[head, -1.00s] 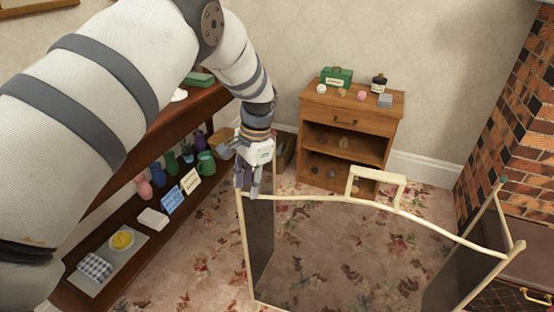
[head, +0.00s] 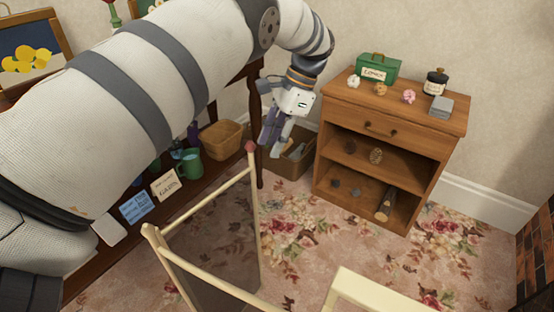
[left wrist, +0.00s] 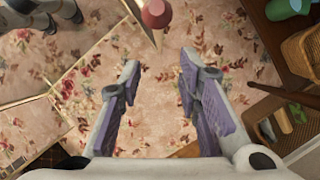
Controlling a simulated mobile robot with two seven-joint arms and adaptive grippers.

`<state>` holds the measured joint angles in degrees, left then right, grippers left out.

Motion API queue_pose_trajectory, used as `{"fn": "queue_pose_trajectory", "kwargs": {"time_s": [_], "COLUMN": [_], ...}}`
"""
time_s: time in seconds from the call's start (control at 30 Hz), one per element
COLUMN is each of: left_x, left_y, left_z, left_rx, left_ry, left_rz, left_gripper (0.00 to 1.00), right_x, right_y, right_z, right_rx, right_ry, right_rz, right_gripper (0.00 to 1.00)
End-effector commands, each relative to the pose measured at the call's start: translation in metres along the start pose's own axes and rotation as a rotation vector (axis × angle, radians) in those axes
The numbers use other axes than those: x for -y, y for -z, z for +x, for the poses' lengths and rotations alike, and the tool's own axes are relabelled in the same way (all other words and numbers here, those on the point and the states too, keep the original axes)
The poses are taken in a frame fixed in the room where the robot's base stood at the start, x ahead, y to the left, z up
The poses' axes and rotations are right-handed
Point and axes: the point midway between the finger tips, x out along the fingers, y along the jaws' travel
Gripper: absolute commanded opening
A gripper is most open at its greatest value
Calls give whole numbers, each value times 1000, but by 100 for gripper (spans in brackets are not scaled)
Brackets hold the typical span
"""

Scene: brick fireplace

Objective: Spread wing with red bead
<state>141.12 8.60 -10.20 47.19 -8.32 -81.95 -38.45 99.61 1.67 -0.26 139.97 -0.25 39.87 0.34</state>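A folding fire screen with cream rails and dark mesh stands on the carpet. Its left wing (head: 215,245) runs back from the corner post to a far post topped by a red bead (head: 250,147). The bead also shows at the top of the left wrist view (left wrist: 156,13). My left gripper (head: 271,142) is just right of the bead in the head view, pointing down. In the left wrist view the fingers (left wrist: 160,63) are wide apart with only carpet between them; the bead lies beyond their tips. My right gripper is not in view.
A wooden cabinet (head: 385,130) with a green box (head: 378,68) stands at the back right. A dark shelf unit with a green mug (head: 189,164) and cards is at left. A basket (head: 221,138) and a brown box (head: 287,163) sit near the gripper. Carpet before the cabinet is clear.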

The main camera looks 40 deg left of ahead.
Motion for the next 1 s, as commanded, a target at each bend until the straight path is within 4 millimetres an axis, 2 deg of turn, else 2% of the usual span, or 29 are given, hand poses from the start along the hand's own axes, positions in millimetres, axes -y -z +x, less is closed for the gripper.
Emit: {"fn": "queue_pose_trajectory", "kwargs": {"time_s": [0.13, 0.3, 0.5, 0.63, 0.87, 0.9, 1.0], "left_x": [0, -1, 0, 0, 0, 0, 0], "left_y": [-2, -1, -1, -1, -1, -1, -1], "left_z": [20, 67, 105, 114, 114, 114, 114], "left_rx": [0, 1, 0, -3, -4, -4, -4], "left_ry": [-2, -2, -1, 1, 2, 2, 2], "left_rz": [-1, -1, -1, -1, -1, -1, -1], "left_gripper": [32, 32, 32, 32, 32, 27, 4], "right_x": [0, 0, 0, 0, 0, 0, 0], "right_y": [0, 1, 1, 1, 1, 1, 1], "right_z": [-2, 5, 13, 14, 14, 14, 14], "right_rx": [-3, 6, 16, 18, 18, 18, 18], "right_ry": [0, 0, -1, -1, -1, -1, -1], "right_rz": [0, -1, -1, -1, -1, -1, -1], "right_gripper": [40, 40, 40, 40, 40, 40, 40]}}
